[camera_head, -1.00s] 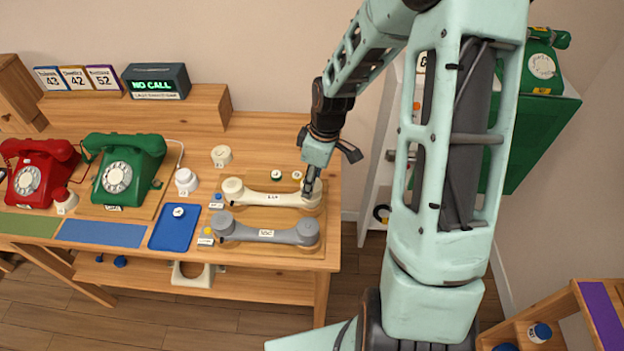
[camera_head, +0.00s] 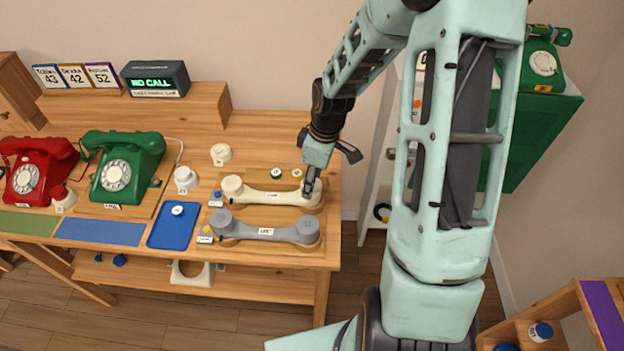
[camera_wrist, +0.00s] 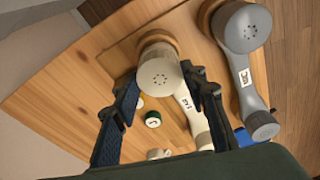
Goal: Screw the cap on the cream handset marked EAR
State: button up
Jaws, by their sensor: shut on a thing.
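The cream handset (camera_head: 268,197) lies on a wooden board near the table's right end; it also shows in the wrist view (camera_wrist: 190,115). A label sits on its middle, too small to read surely.
A grey handset (camera_head: 265,233) lies parallel, just in front. Small green-topped (camera_head: 276,172) and yellow-topped (camera_head: 297,173) pieces stand behind the cream handset. White pieces (camera_head: 221,154) (camera_head: 185,179), a blue tray (camera_head: 173,226) and red (camera_head: 38,170) and green (camera_head: 125,168) phones are to the left.

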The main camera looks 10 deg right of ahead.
jog(key=shift+f, duration=0.15)
jog(key=o, duration=1)
jog(key=r, duration=0.4)
jog(key=d+r, duration=0.1)
jog(key=r, duration=0.3)
jog(key=s+r, duration=0.1)
jog(key=r, duration=0.3)
jog(key=shift+d, duration=0.25)
